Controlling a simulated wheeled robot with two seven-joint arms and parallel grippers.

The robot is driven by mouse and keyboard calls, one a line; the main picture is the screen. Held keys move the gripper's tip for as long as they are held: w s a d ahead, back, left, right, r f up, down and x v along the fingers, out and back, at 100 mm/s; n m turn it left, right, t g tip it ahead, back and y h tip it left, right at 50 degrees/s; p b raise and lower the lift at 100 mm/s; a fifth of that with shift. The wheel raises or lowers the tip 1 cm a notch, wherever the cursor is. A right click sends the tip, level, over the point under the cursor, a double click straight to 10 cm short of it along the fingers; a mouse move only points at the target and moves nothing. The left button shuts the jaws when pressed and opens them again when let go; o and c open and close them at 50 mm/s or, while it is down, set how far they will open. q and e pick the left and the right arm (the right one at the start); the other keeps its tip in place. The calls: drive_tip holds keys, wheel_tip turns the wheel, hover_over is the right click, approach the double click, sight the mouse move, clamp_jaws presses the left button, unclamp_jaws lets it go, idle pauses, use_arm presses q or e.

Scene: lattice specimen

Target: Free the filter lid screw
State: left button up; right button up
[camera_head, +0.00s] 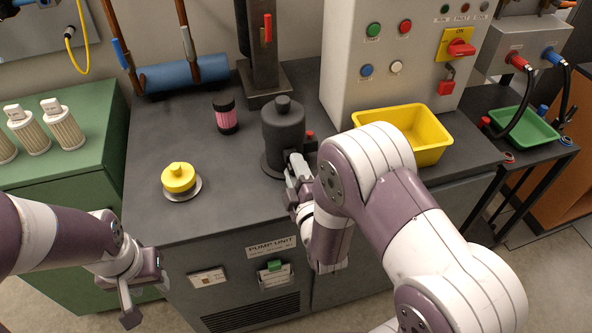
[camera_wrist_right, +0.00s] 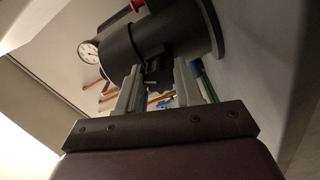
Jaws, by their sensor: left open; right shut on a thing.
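The dark grey filter housing (camera_head: 283,132) stands upright on the bench, with a lidded top and a small knob. It fills the top of the right wrist view (camera_wrist_right: 170,35). My right gripper (camera_head: 296,170) is at its front side, low on the body. In the right wrist view my right gripper's fingers (camera_wrist_right: 158,90) are shut on a small dark part (camera_wrist_right: 155,72) at the housing's edge. It looks like the screw, but the fingers mostly hide it. My left gripper (camera_head: 146,300) is open and empty, in front of the bench's left front edge.
On the bench are a yellow knobbed cap (camera_head: 179,178) on a metal disc, a pink-and-black jar (camera_head: 226,115) and a yellow tray (camera_head: 428,137). A control box (camera_head: 385,70) stands behind. Filter cartridges (camera_head: 63,124) stand on the green cabinet at left. The bench's front left is clear.

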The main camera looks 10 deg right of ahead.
drive_tip(key=n, duration=0.5)
drive_tip(key=shift+n, duration=0.3)
idle(0.4)
drive_tip(key=o, duration=1)
drive_tip(key=shift+a, duration=0.1)
drive_tip(key=shift+o, duration=0.2)
drive_tip(key=shift+f, duration=0.1)
